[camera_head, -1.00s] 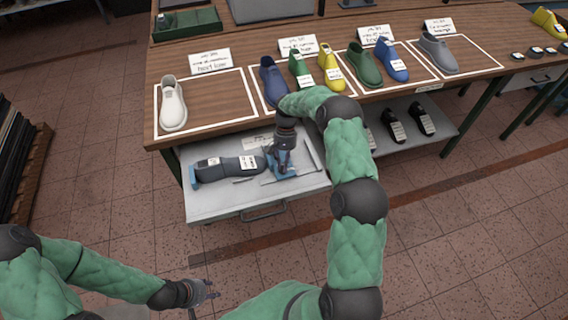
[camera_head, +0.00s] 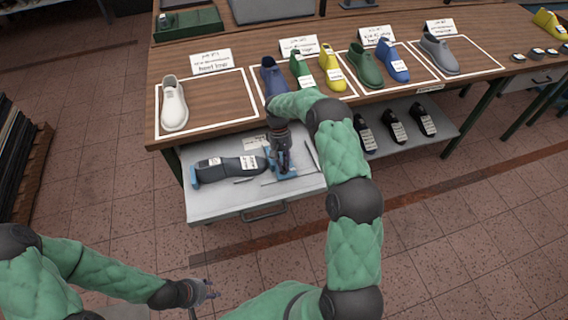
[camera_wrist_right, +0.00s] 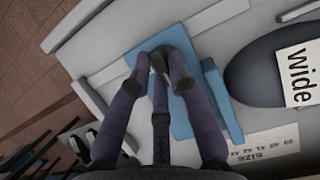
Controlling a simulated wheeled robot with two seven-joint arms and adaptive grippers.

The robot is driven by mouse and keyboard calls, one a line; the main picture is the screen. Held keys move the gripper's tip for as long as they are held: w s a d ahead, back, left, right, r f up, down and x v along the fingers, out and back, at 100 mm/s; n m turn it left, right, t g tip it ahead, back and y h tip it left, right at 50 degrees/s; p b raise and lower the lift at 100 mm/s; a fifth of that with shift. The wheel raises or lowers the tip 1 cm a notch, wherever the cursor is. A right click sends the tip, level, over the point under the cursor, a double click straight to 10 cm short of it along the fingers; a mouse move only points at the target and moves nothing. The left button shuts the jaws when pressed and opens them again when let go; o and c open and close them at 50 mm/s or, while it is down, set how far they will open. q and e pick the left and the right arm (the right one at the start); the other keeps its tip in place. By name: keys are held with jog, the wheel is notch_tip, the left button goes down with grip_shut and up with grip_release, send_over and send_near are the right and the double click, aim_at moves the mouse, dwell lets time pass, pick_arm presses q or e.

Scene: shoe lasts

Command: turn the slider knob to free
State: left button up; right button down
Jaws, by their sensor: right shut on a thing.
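A foot-measuring device lies on the grey pulled-out drawer, with a dark last (camera_head: 232,166) labelled "wide" on it. Its blue slider (camera_head: 284,172) is at the right end, and the blue plate (camera_wrist_right: 182,120) fills the middle of the right wrist view. My right gripper (camera_head: 284,165) points down over the slider. In the right wrist view its fingers (camera_wrist_right: 160,66) close around a small dark knob on the plate. The fingers cover most of the knob, so its setting cannot be read. My left gripper (camera_head: 208,290) is open and empty, low over the floor.
The drawer (camera_head: 225,207) stands out below the wooden table (camera_head: 228,92). A white last (camera_head: 173,104) and several coloured lasts stand on the table behind, with label cards. Black lasts (camera_head: 395,127) lie on a lower shelf to the right. The floor in front is clear.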

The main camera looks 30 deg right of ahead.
jog(key=shift+s+f, duration=0.2)
jog(key=c, duration=1.1)
grip_release()
jog(key=shift+a, duration=0.1)
jog(key=shift+c, duration=0.2)
jog(key=shift+w, duration=0.1)
jog(key=shift+r, duration=0.15)
jog(key=shift+w+r, duration=0.25)
jog(key=shift+r, duration=0.2)
jog(key=v, duration=1)
jog(key=shift+w+r, duration=0.2)
jog(key=shift+r, duration=0.15)
